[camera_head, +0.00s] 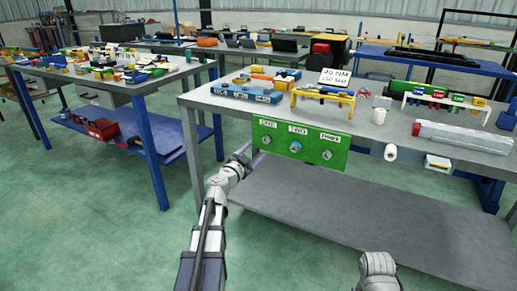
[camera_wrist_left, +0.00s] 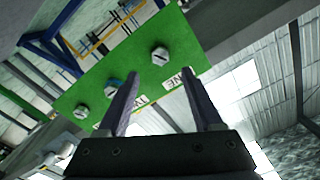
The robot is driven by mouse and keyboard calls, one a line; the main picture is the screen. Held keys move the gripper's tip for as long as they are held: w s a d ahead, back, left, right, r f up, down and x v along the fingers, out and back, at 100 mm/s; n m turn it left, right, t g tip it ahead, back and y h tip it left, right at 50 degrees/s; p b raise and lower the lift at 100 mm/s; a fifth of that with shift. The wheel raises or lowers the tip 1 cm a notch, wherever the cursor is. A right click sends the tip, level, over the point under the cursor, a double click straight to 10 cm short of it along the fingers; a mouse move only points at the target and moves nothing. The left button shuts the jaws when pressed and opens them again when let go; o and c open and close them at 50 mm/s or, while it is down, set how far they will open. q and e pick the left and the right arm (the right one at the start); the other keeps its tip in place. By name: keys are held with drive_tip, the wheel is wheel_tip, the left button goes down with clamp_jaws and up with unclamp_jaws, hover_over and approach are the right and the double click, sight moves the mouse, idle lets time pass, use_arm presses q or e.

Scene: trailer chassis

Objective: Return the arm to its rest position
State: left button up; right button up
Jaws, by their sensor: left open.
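My left gripper (camera_head: 243,158) is at the left end of the green panel (camera_head: 312,137) on the front of the near workbench. The left wrist view shows its two fingers (camera_wrist_left: 160,78) apart with nothing between them. The green panel also fills the middle of that view (camera_wrist_left: 143,65), with knobs and white labels, behind the fingers. I cannot tell whether the fingers touch the panel. In the head view the labels read ONE, TWO and THREE. My left arm (camera_head: 208,225) reaches up from the bottom. Part of my right arm (camera_head: 378,272) shows at the bottom; its gripper is out of view.
A lower shelf (camera_head: 340,205) lies beneath. Another bench (camera_head: 133,86) stands left. The green floor at lower left is clear.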

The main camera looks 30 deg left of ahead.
use_arm(q)
drive_tip(key=shift+s, duration=0.1)
idle(0.3)
drive_tip(key=s+d+f+m+g+h, duration=0.1)
drive_tip(key=s+d+f+g+h, duration=0.15)
drive_tip(key=d, duration=0.65)
drive_tip(key=s+d+f+m+g+h, duration=0.1)
drive_tip(key=d+f+g+h, duration=0.2)
drive_tip(key=d, duration=0.6)
drive_tip(key=s+d+f+m+g+h, duration=0.15)
drive_tip(key=d+f, duration=0.25)
drive_tip(key=d, duration=0.5)
drive_tip(key=s+d+f+n+g+y, duration=0.25)
drive_tip(key=s+d+f+g, duration=0.75)
drive_tip(key=s, duration=0.5)
drive_tip(key=s+f+n+g+y, duration=0.1)
drive_tip(key=s+f+n+y, duration=0.15)
drive_tip(key=s+y, duration=0.5)
wheel_tip(320, 180, up, 31)
drive_tip(key=s+a+h+p, duration=0.1)
drive_tip(key=p, duration=3)
drive_tip(key=shift+s+r+n+h, duration=0.15)
drive_tip(key=shift+s+n+h, duration=0.15)
drive_tip(key=shift+n+h, duration=0.1)
